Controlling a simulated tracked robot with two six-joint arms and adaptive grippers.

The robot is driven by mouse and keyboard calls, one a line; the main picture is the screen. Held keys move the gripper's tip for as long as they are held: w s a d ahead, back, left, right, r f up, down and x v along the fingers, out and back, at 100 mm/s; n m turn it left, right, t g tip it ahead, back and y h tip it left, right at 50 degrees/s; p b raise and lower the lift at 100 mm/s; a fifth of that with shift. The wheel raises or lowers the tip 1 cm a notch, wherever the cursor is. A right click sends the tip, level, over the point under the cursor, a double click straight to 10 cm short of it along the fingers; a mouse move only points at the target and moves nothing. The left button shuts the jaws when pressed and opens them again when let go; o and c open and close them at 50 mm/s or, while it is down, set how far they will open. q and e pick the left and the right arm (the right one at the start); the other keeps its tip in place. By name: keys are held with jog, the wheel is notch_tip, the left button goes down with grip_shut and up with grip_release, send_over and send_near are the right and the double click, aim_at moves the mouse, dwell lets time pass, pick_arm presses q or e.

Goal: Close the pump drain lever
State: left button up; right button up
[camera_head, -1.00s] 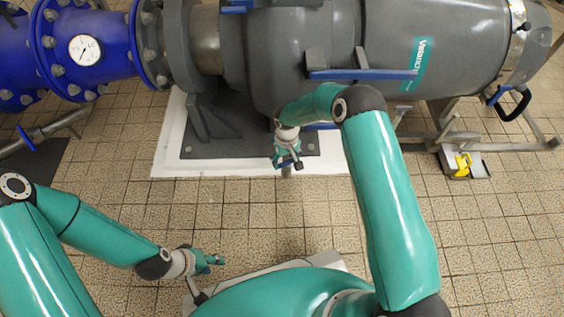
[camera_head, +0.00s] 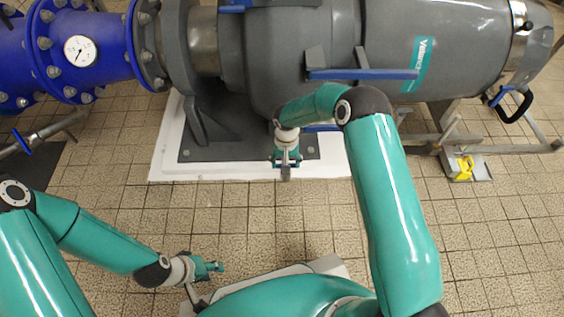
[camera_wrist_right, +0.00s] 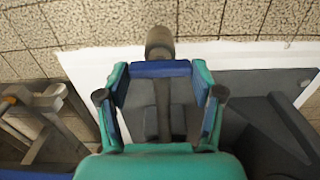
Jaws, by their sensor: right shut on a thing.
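The pump drain is a grey pipe stub (camera_wrist_right: 160,42) that points away from the pump, with a blue lever (camera_wrist_right: 160,69) lying across it in the right wrist view. My right gripper (camera_head: 286,164) is at the drain in the head view, at the front edge of the white plinth. In the right wrist view its teal fingers stand at both ends of the blue lever, and it is shut on the lever. The gripper hides most of the lever in the head view. My left gripper (camera_head: 213,267) is low at the left, well away from the drain; its opening is unclear.
The large grey pump (camera_head: 380,40) stands above the drain on a white plinth (camera_head: 168,165). Blue pipework with a gauge (camera_head: 81,51) is at the left. A yellow item (camera_head: 464,168) lies on a grey tray at the right. The tiled floor in front is clear.

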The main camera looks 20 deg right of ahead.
jog(key=shift+w+r, duration=0.15)
jog(key=o, duration=1.1)
jog(key=shift+o, duration=0.2)
notch_tip(320, 180, up, 12)
jog(key=shift+d, duration=0.1)
